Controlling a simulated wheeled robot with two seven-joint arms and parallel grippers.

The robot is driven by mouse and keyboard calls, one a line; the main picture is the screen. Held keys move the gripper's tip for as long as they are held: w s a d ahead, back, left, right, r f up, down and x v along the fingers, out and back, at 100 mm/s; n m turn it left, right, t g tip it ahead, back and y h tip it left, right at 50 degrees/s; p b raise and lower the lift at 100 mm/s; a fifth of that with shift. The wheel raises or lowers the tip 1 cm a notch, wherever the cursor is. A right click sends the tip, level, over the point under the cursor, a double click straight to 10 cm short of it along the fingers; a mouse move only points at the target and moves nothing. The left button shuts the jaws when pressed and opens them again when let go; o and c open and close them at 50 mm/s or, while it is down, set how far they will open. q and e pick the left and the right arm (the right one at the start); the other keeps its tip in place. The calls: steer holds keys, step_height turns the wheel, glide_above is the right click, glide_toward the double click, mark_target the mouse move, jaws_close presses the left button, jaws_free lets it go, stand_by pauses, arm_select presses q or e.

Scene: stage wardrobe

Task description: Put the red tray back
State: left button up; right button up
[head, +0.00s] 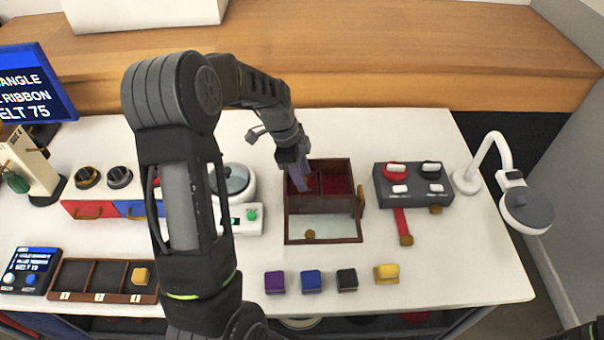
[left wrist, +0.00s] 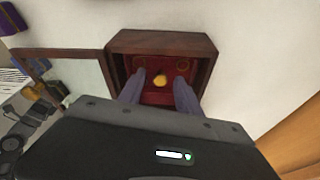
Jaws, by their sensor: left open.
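A dark wooden box (head: 359,205) stands near the middle of the table, with a glass-paned lid (head: 335,228) folded open towards the front. Its inside shows red in two parts, with a divider between; this red lining or tray (head: 337,184) sits within the walls. In the left wrist view the red floor (left wrist: 150,95) shows a small yellow knob (left wrist: 160,80) and faint rings. My left gripper (head: 299,184) reaches down into the left part of the box. In the left wrist view its open fingers (left wrist: 160,84) stand either side of the knob, with a gap. My right gripper is not seen.
A grey switch box (head: 412,187) and lamp (head: 526,209) stand right. Purple (head: 275,282), blue (head: 312,281), black (head: 347,280) and yellow (head: 386,273) blocks lie in front. A scale-like device (head: 240,219) is close left. Red (head: 90,210) and blue drawers lie further left.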

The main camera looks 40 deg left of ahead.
arm_select(q)
steer(key=shift+r+p, duration=0.6)
steer(key=shift+p, duration=0.1)
steer(key=b+v, duration=0.1)
steer(key=v, duration=1.1)
steer(key=shift+f, duration=0.1)
steer(key=shift+c, duration=0.5)
